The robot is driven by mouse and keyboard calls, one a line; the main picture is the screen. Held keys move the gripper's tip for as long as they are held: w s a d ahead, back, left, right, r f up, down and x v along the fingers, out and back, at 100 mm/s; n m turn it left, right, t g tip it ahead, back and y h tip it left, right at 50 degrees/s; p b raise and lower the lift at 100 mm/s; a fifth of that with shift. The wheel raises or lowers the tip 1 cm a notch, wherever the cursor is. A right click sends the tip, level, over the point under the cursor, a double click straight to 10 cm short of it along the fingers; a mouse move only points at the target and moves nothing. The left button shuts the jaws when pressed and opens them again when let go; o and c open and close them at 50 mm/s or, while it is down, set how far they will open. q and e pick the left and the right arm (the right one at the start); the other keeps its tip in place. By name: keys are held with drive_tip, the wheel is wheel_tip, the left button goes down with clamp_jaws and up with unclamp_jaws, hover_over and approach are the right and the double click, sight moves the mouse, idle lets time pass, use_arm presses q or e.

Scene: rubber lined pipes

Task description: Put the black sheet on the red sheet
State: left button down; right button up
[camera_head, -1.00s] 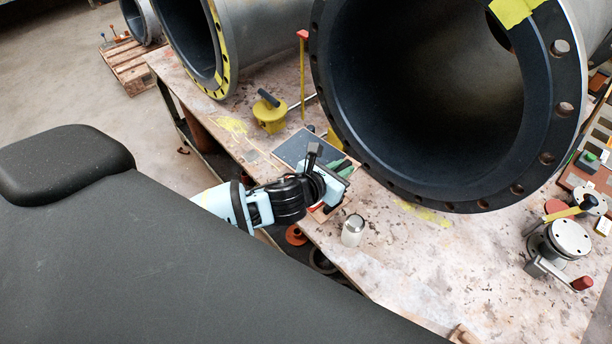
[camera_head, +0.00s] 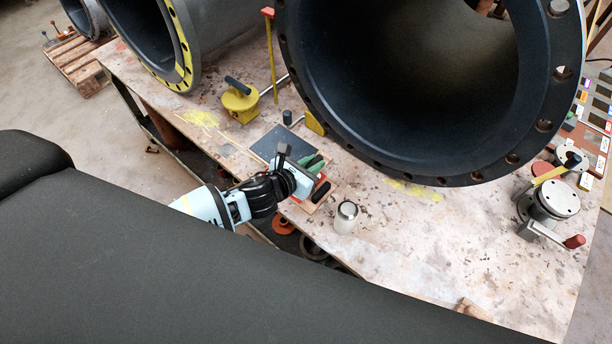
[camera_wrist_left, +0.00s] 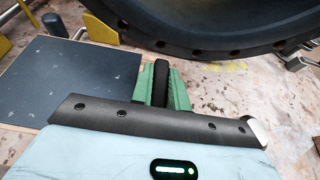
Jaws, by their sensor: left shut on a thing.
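A flat dark slate, nearly black sheet (camera_head: 278,141) lies on the table, on a light board; it also shows at the left of the left wrist view (camera_wrist_left: 75,75). My left gripper (camera_head: 312,180) is at the near right side of this sheet. In the left wrist view, its jaws (camera_wrist_left: 161,85) are shut on a black rounded thing (camera_wrist_left: 160,80) with green pieces on both sides. I cannot tell whether this is the black sheet's edge or another piece. Red edges (camera_head: 323,178) show beside the gripper; most of that red surface is hidden. My right gripper is out of view.
A yellow block with a handle (camera_head: 240,103) and a small dark cylinder (camera_head: 287,117) stand near the sheet.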

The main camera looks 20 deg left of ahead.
use_arm(q)
wheel_tip(320, 180, down, 4)
drive_tip(key=shift+b, duration=0.5)
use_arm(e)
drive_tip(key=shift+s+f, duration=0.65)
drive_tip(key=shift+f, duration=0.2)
use_arm(q)
drive_tip(key=shift+f, duration=0.15)
wheel_tip(320, 180, down, 4)
drive_tip(key=shift+r+b, duration=0.15)
drive_tip(key=shift+b, duration=0.5)
drive_tip(key=shift+r, duration=0.1)
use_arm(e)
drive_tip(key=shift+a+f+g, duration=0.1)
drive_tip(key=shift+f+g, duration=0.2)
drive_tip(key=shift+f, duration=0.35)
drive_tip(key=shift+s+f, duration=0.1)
use_arm(q)
drive_tip(key=c, duration=1.8)
unclamp_jaws()
drive_tip(key=shift+f, duration=0.3)
drive_tip(key=o, duration=0.4)
drive_tip(key=shift+r, duration=0.1)
drive_tip(key=shift+o, duration=0.2)
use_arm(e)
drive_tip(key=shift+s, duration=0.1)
